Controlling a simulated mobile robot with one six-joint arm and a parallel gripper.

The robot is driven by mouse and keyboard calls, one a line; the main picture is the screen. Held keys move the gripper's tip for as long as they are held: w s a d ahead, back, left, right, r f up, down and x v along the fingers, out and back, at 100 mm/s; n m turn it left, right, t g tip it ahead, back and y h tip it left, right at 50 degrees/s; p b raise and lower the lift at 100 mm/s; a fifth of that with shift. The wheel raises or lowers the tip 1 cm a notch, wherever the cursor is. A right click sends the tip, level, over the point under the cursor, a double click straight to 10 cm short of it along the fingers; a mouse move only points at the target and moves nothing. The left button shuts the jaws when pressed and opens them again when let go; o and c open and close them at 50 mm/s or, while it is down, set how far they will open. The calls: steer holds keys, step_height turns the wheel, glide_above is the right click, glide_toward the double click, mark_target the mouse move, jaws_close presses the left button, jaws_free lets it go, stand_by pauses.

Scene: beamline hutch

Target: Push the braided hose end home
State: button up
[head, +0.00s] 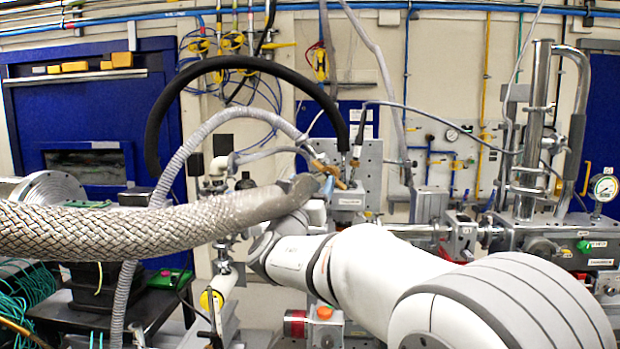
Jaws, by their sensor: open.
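The braided hose (110,228) comes in from the left edge as a thick silver woven tube. It runs right to a smoother grey end (265,205), in front of my wrist in this view. My gripper (338,177) is small and partly hidden just beyond the hose end; its tan fingers look apart, with nothing clearly between them. A grey block fitting (348,201) with a label sits just past the fingers. I cannot tell whether the hose end touches a port, or how deep it sits.
A black hose (247,62) arches above, and a grey corrugated hose (180,160) loops behind the braided one. A steel vacuum assembly (530,150) with a gauge (606,187) stands at right. A blue cabinet (90,110) is at left, with green cables (25,290) below.

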steer(key=shift+w+r, duration=0.15)
steer(key=shift+r, duration=0.05)
